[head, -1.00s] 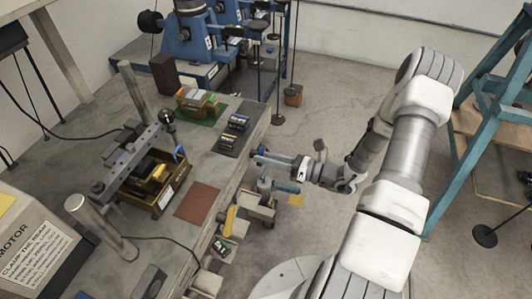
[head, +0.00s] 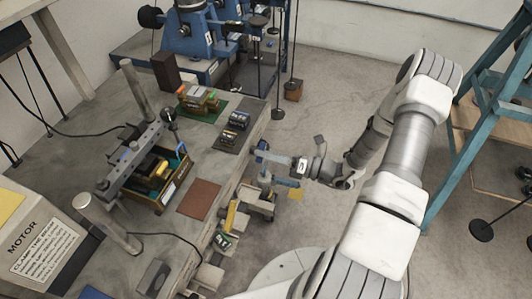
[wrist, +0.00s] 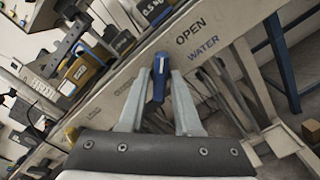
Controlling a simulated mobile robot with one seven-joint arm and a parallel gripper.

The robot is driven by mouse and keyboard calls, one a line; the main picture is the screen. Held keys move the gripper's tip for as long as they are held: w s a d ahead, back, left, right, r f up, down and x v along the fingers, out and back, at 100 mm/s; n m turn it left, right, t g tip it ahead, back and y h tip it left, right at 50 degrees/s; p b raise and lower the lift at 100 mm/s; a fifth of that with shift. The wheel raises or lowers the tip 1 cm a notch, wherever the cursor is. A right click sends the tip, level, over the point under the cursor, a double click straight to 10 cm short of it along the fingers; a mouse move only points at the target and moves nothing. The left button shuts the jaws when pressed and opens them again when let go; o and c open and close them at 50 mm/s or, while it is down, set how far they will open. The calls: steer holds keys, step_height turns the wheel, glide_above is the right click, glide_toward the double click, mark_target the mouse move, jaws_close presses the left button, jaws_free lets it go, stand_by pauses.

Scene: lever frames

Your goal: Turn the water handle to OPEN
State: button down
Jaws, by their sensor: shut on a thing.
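The water handle (wrist: 159,78) is a small blue lever on the side face of the bench. In the wrist view it stands nearly upright between my fingertips, left of the printed words OPEN (wrist: 190,33) and WATER (wrist: 203,47). My gripper (wrist: 158,88) is shut on it, with one pale finger on each side. In the head view my gripper (head: 276,161) reaches the bench's right edge, and the handle (head: 262,146) shows only as a small blue spot there. The handle's pivot is hard to make out.
The bench (head: 150,244) carries a tray of parts (head: 183,170), a brown mat (head: 199,199) and small weights (head: 236,122). Blocks and fittings (head: 257,199) stick out below my gripper. A blue frame (head: 493,92) stands on the right. Open floor lies between.

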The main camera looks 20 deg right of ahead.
steer(key=c, duration=0.8)
jaws_free()
steer(key=b+v, duration=0.1)
steer(key=v, duration=1.6)
steer(key=shift+s+d, duration=0.15)
steer(key=shift+d, duration=0.05)
